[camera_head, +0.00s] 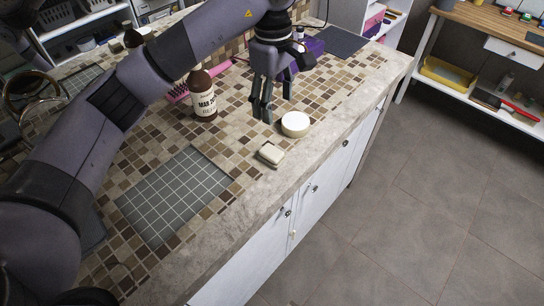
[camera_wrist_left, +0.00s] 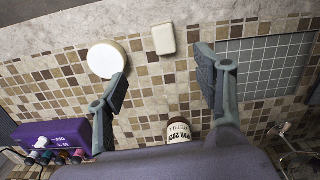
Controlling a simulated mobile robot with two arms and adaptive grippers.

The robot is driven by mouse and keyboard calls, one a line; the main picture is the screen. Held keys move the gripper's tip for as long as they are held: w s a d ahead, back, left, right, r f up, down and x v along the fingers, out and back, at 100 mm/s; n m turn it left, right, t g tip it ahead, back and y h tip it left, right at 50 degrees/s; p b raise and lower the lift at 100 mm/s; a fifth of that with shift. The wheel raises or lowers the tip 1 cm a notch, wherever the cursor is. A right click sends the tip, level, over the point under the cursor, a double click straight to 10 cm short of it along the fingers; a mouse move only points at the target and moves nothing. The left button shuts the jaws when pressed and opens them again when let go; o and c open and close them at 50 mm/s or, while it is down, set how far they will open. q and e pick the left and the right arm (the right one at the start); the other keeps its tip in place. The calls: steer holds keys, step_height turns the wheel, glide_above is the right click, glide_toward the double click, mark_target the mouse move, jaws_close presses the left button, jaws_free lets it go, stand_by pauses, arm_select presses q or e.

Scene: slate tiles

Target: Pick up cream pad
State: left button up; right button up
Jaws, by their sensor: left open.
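A small cream rectangular pad (camera_head: 270,154) lies flat on the mosaic counter near its front edge. It also shows in the left wrist view (camera_wrist_left: 164,39), at top centre. A round cream disc (camera_head: 295,124) sits beside it, apart from it, and shows at upper left in the wrist view (camera_wrist_left: 107,59). My left gripper (camera_head: 273,105) is open and empty, pointing down above the counter, behind the pad and disc. In the wrist view the fingers (camera_wrist_left: 163,85) are spread wide, with the pad beyond the fingertips. My right gripper does not show.
A grey gridded mat (camera_head: 172,195) lies left of the pad. A purple box (camera_head: 308,52) and a dark mat (camera_head: 340,41) are at the far end. The counter's front edge (camera_head: 330,125) is close.

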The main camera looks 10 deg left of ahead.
arm_select(q)
steer(key=p, duration=0.3)
glide_above(272, 151)
steer(key=f, duration=1.1)
steer(key=shift+w+d+f, duration=0.1)
steer(key=shift+w+f, duration=0.2)
steer(key=shift+f, duration=0.05)
steer(key=f+p, duration=0.1)
steer(key=f, duration=0.2)
steer(key=f+p, duration=0.1)
steer(key=shift+s+f+p, duration=0.3)
steer(key=shift+s, duration=0.1)
steer(key=shift+f, duration=0.35)
steer(key=shift+c, duration=0.2)
steer(key=c, duration=1)
steer(key=shift+r, duration=0.15)
